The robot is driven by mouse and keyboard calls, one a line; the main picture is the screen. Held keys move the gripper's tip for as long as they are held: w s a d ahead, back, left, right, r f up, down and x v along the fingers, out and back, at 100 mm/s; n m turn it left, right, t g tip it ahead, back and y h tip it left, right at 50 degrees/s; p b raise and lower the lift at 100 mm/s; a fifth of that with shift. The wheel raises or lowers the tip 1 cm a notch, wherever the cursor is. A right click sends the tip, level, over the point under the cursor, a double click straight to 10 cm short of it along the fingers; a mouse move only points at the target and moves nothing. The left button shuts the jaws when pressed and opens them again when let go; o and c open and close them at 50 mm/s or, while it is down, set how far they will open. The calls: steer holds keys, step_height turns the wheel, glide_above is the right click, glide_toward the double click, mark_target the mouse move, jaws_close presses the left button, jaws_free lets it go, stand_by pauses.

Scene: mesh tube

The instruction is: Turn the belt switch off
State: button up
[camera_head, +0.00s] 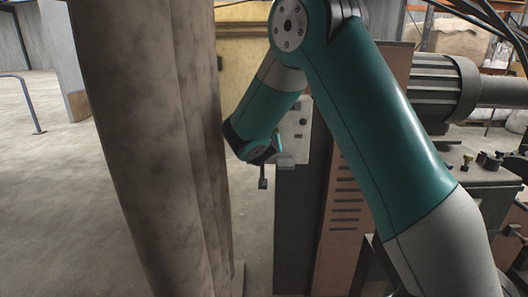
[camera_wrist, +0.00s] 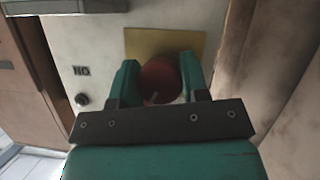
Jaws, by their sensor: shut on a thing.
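The switch is a round dark red knob (camera_wrist: 160,80) on a yellow plate (camera_wrist: 190,40) on a pale panel (camera_wrist: 97,38), in the wrist view. A pale mark shows on the knob's face. My gripper (camera_wrist: 158,68) has its two green fingers on either side of the knob and is shut on it. In the camera_head view the pale panel (camera_head: 301,117) shows beside my wrist, and my arm hides the knob and the fingers there.
A small black button (camera_wrist: 82,99) and a dark label (camera_wrist: 81,71) sit beside the plate. A large mottled column (camera_head: 140,130) stands close on the left of my arm. A motor (camera_head: 440,85) and machine parts are on the right.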

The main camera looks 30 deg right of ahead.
steer(key=n+g+h+b, duration=0.1)
steer(key=n+h, duration=0.1)
steer(key=n, duration=0.1)
steer(key=shift+w+a+r, duration=0.1)
steer(key=shift+n, duration=0.4)
stand_by(0.4)
steer(key=o, duration=0.9)
steer(key=b+v, duration=0.3)
steer(key=v, duration=1.4)
steer(key=shift+a, duration=0.25)
steer(key=shift+f, duration=0.25)
